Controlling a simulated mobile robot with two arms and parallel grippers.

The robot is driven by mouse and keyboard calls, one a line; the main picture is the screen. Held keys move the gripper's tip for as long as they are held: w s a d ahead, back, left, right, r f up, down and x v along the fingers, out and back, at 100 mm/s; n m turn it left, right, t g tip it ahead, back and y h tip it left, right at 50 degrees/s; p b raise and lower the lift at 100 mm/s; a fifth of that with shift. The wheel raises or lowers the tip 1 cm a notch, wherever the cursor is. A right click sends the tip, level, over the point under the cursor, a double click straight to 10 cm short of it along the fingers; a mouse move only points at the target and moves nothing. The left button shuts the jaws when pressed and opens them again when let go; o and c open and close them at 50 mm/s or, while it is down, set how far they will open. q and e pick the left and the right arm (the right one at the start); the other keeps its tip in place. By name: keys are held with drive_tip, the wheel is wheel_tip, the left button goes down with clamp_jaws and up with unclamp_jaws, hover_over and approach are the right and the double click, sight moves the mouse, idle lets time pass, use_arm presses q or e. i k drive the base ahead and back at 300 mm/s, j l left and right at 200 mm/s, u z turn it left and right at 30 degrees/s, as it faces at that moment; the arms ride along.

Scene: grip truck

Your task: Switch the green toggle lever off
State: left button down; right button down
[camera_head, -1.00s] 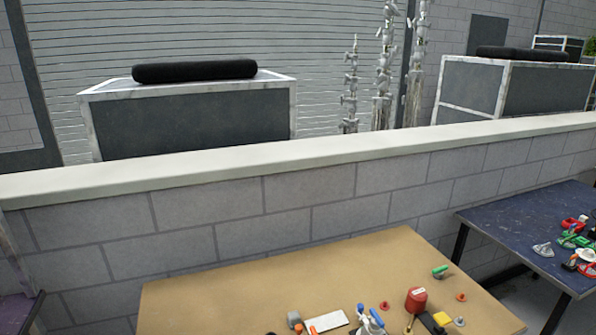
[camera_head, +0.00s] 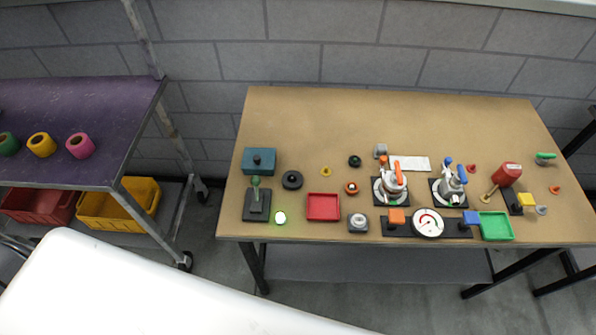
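The green toggle lever (camera_head: 255,182) stands on a dark square base at the front left of the brown table. It looks roughly upright, and its knob is dark green. A small round lamp (camera_head: 280,217) glows green just right of the base. Another green-handled piece (camera_head: 545,157) lies at the far right of the table. Neither of my grippers shows in the head view.
The brown table (camera_head: 330,115) also bears a teal box (camera_head: 259,161), a red tray (camera_head: 323,207), a gauge (camera_head: 428,223), a green tray (camera_head: 496,226) and valves. A purple-topped shelf (camera_head: 120,105) stands left, with floor between. A block wall is behind.

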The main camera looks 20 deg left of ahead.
sight(256, 181)
drive_tip(key=u, duration=0.85)
